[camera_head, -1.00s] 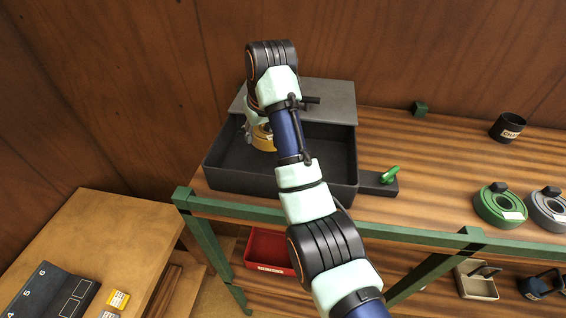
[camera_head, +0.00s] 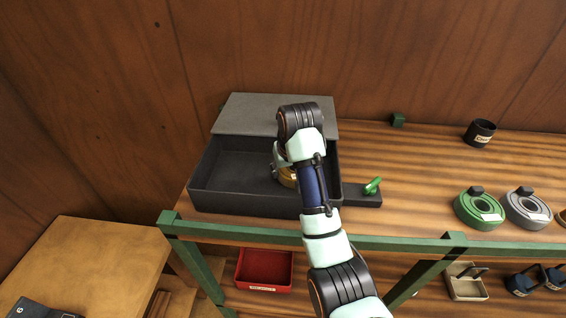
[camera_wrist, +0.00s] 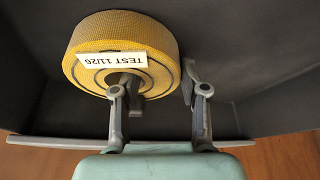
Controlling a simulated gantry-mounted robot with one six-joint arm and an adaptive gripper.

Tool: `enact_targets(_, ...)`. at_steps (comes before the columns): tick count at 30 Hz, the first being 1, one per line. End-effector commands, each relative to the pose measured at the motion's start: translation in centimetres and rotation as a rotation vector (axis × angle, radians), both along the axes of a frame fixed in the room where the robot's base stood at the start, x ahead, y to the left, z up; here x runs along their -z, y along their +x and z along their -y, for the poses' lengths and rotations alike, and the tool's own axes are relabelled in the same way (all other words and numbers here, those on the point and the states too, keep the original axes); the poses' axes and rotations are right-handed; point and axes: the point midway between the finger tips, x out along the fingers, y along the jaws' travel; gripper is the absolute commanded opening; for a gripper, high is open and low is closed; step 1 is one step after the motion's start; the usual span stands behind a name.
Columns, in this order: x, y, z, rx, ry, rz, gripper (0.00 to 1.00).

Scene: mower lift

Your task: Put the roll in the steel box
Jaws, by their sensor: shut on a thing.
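The roll (camera_head: 288,178) is a yellow webbing coil. In the wrist view the roll (camera_wrist: 120,42) shows a white label reading "TEST 11/26". My gripper (camera_wrist: 158,78) is shut on its side, one finger at the hollow core and the other outside the rim. The steel box (camera_head: 240,202) is dark grey and open at the front, with a flat grey cover (camera_head: 265,113) over its back. The roll is within the box's opening, towards the right side. My arm partly hides it. I cannot tell whether it touches the floor.
A dark block with a green handle (camera_head: 372,186) adjoins the box's right side. Green (camera_head: 479,209) and grey (camera_head: 527,208) rolls and a black cup (camera_head: 480,133) stand further right. A red bin (camera_head: 264,268) is on the shelf below. The box's left half is clear.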

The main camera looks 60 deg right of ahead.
Motion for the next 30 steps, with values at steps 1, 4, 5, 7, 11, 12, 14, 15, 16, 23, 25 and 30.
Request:
enact_targets(1, -0.1, 0.0, 0.0, 0.000, -0.002, 0.002, 0.00)
enact_targets(4, -0.1, 0.0, 0.0, -0.001, -0.002, 0.002, 0.00)
enact_targets(5, -0.1, 0.0, 0.0, -0.001, -0.002, 0.002, 0.00)
enact_targets(7, 0.0, 0.0, 0.0, -0.001, -0.002, 0.002, 0.00)
enact_targets(11, 0.2, 0.0, 0.0, -0.001, -0.001, 0.000, 0.54)
enact_targets(12, 0.2, 0.0, 0.0, -0.001, -0.001, 0.000, 0.60)
enact_targets(14, 0.2, 0.0, 0.0, -0.001, -0.001, 0.000, 0.69)
enact_targets(15, 0.2, 0.0, 0.0, -0.001, -0.001, 0.000, 0.69)
enact_targets(16, 0.2, 0.0, 0.0, -0.001, -0.001, 0.000, 0.69)
enact_targets(23, 0.1, 0.0, 0.0, -0.001, -0.001, 0.000, 0.69)
enact_targets(25, -0.3, 0.1, 0.0, -0.001, -0.002, 0.001, 0.69)
enact_targets(30, -2.5, 0.2, -0.6, -0.009, -0.004, 0.003, 0.69)
